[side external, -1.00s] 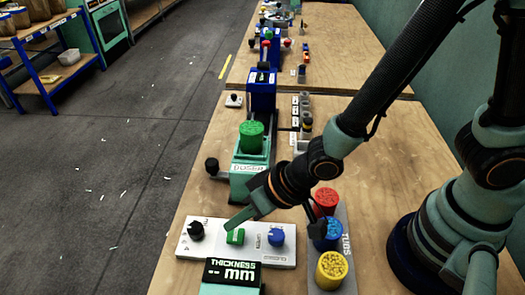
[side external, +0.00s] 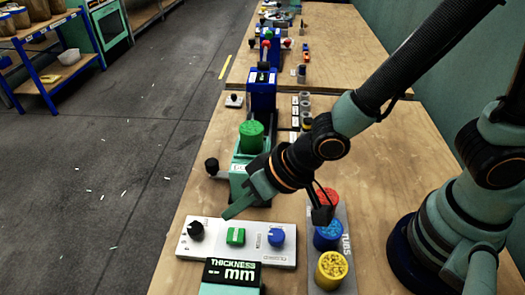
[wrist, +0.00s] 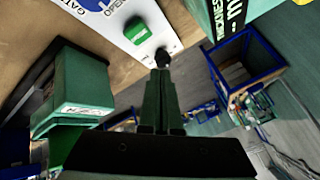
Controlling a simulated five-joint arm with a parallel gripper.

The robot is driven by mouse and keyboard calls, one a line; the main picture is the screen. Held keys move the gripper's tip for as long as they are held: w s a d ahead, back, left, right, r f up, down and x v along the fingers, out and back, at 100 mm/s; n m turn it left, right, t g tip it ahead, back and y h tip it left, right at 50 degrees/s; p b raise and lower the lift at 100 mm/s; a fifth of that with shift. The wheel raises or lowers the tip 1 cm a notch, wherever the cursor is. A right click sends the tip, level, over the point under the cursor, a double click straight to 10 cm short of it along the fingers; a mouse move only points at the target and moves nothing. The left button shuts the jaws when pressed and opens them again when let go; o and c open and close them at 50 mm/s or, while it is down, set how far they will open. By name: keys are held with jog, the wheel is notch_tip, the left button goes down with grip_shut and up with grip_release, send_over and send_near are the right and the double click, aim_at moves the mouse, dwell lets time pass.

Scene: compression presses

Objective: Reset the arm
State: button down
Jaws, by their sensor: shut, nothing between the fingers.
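My gripper (side external: 228,213) is shut and empty, with its green fingers together. In the side external view its tips show just above the far edge of the white control panel (side external: 208,250), apart from it as far as I can tell. In the wrist view the shut gripper (wrist: 163,100) points toward the panel's black knob (wrist: 162,57), which shows just past the tips. The panel also carries a green button (side external: 236,236) and a blue knob (side external: 276,237). My arm reaches in from the upper right.
The thickness display (side external: 232,273) stands in front of the panel. Red (side external: 327,199), blue (side external: 328,235) and yellow (side external: 332,270) tubs stand to the right. The floor at left is open.

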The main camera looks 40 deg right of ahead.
jog(key=w+d+r+h, duration=0.2)
jog(key=d+r, duration=0.4)
jog(key=d, duration=0.4)
jog(key=w+d+r+h, duration=0.25)
jog(key=d+r, duration=0.35)
jog(key=d, duration=0.4)
jog(key=s+d+r+m, duration=0.1)
jog(key=s+d+r, duration=0.2)
jog(key=d, duration=0.4)
jog(key=shift+s+h, duration=0.35)
jog(key=shift+s, duration=0.05)
